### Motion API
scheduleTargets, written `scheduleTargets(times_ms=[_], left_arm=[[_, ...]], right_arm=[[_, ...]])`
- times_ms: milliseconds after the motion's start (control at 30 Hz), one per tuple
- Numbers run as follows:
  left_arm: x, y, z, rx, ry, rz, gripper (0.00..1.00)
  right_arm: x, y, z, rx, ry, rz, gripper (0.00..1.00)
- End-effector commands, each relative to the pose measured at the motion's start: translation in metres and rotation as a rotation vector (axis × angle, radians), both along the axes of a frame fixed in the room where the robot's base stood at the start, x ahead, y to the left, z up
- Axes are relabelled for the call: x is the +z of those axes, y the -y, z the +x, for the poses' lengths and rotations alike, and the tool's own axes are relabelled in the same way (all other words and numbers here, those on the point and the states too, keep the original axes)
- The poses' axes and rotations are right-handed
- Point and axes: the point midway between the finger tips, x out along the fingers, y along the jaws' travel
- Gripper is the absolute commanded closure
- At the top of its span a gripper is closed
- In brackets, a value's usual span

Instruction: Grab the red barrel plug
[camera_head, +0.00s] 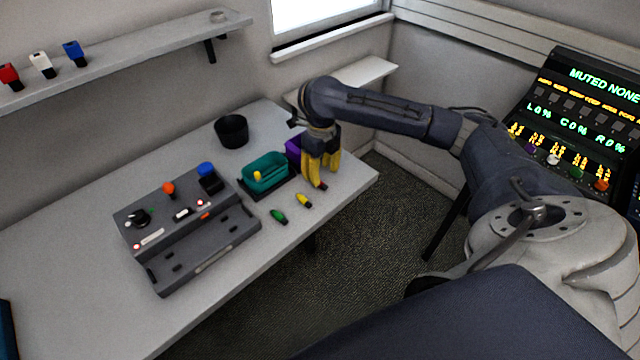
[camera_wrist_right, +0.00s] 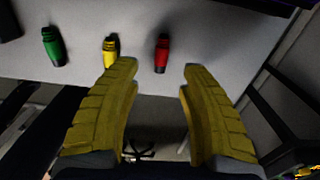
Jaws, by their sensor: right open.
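The red barrel plug (camera_wrist_right: 162,53) lies on the table in the right wrist view, just beyond and between my fingertips. In the head view a small dark red bit of it (camera_head: 321,186) shows at the fingertips, mostly hidden by the yellow fingers. My right gripper (camera_head: 322,172) points down over the right part of the table. In the right wrist view it is open (camera_wrist_right: 160,69), its two yellow fingers apart with nothing between them. My left gripper is not in view.
A yellow plug (camera_head: 304,201) and a green plug (camera_head: 279,216) lie left of the red one. A teal bin (camera_head: 266,173) and a purple bin (camera_head: 293,149) stand behind. A grey panel device (camera_head: 190,240) is further left. The table's front edge is close.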

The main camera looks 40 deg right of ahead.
Motion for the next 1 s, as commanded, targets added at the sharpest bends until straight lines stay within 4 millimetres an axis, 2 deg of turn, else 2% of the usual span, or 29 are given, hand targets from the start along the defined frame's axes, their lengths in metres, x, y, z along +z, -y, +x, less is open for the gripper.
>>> scheduleTargets(times_ms=[500,933,1000], left_arm=[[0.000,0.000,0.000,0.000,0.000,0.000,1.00],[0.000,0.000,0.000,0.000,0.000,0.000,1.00],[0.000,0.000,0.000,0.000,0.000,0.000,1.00]], right_arm=[[-0.045,0.000,0.006,0.001,0.000,0.001,0.57],[-0.051,0.000,0.006,0.001,0.001,0.001,0.55],[-0.051,0.000,0.006,0.001,0.001,0.001,0.64]])
